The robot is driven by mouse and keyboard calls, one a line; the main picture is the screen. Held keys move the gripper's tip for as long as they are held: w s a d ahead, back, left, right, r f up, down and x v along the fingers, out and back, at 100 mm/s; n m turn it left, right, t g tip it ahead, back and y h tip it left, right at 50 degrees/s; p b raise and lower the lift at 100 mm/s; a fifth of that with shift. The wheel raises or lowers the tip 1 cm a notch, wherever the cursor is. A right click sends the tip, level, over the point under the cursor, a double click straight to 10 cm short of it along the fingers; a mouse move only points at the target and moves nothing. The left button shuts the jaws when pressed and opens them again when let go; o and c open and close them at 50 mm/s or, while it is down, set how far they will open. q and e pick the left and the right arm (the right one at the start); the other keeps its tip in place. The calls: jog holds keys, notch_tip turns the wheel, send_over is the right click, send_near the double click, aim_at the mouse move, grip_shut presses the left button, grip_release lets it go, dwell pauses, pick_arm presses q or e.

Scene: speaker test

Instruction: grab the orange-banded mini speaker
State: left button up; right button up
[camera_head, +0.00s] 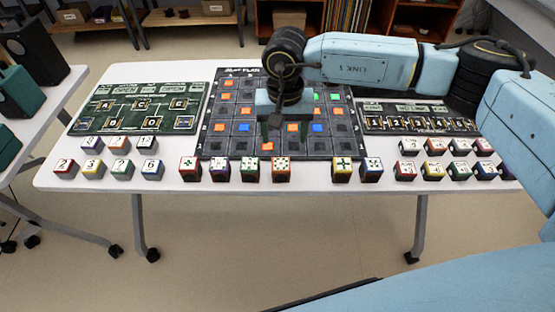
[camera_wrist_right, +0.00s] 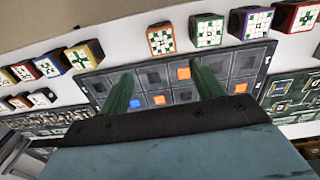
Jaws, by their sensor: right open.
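An orange-banded mini speaker (camera_head: 281,169), a small cube with a white patterned top, stands at the front edge of the white table, just right of a green-banded one. It shows in the right wrist view (camera_wrist_right: 160,38), beyond the fingertips. My right gripper (camera_head: 287,126) is open and empty above the dark slotted board (camera_head: 203,148), behind that cube in the head view. Its two green fingers (camera_wrist_right: 160,72) are spread in the wrist view, with no object between them. Other orange-banded cubes stand in the left group (camera_head: 122,143) and the right group (camera_head: 435,146). My left gripper is not in view.
Green-banded (camera_head: 249,169) and purple-banded (camera_head: 219,169) cubes stand left of the orange one. A gap separates it from a yellow-banded cube (camera_head: 342,169) on the right. Another table (camera_head: 40,108) with dark boxes stands at left.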

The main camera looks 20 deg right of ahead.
aim_at(281, 160)
jog(key=f, duration=0.5)
jog(key=shift+s, duration=0.25)
jog(key=shift+a+f+b, duration=0.1)
jog(key=shift+f+b, duration=0.2)
jog(key=shift+f, duration=0.45)
jog(key=f, duration=0.4)
jog(key=shift+a+f+b, duration=0.25)
jog(key=shift+f+b, duration=0.1)
jog(key=shift+f, duration=0.05)
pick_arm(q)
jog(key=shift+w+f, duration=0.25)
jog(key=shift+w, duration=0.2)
pick_arm(e)
jog(key=shift+w, duration=0.1)
jog(key=c, duration=1.1)
